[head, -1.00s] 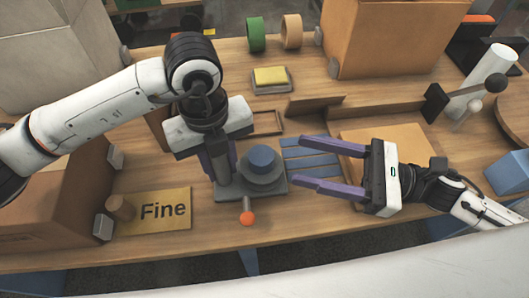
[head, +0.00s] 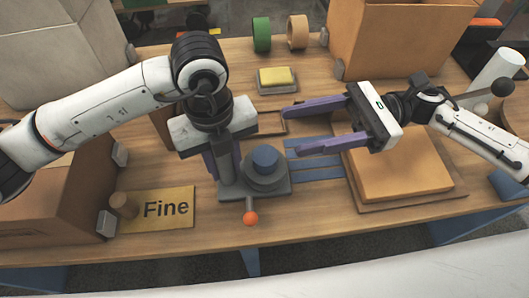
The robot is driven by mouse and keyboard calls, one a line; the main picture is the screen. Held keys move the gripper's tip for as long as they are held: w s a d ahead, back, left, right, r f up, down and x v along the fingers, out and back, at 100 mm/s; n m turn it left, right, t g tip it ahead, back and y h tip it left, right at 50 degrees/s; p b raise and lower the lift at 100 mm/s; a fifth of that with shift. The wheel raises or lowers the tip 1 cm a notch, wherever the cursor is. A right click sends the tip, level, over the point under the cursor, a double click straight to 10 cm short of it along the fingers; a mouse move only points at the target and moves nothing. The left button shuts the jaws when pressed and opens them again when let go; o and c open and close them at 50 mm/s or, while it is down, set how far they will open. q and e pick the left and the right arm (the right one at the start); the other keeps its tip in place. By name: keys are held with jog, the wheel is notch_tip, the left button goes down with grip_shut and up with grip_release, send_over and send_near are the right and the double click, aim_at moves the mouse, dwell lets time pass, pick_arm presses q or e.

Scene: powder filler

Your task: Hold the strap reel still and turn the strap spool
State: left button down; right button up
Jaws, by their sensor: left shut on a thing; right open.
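The strap reel (head: 280,189) is a grey base with a round disc on it, standing on the wooden table. The strap spool (head: 265,158) is the blue cylinder on top of that disc. A lever with an orange ball knob (head: 251,218) sticks out at the front of the base. My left gripper (head: 224,180) points down at the left side of the reel and is shut on it; the exact contact is partly hidden by its fingers. My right gripper (head: 292,131) is open and empty, its purple fingers pointing left, up and to the right of the spool.
Blue straps (head: 318,164) lie right of the reel. A flat cardboard box (head: 405,172) sits on the right. A "Fine" sign (head: 165,209) and a brown cylinder (head: 123,204) are front left. A yellow block (head: 278,77) and tape rolls (head: 262,35) stand behind.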

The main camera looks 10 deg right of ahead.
send_near(265, 155)
jog(key=a, duration=0.2)
jog(key=shift+s+a+f, duration=0.1)
jog(key=shift+a, duration=0.2)
jog(key=a, duration=0.5)
jog(key=s+a, duration=0.1)
jog(key=a, duration=0.1)
jog(key=shift+a+f, duration=0.2)
jog(key=shift+a, duration=0.05)
jog(key=c, duration=1)
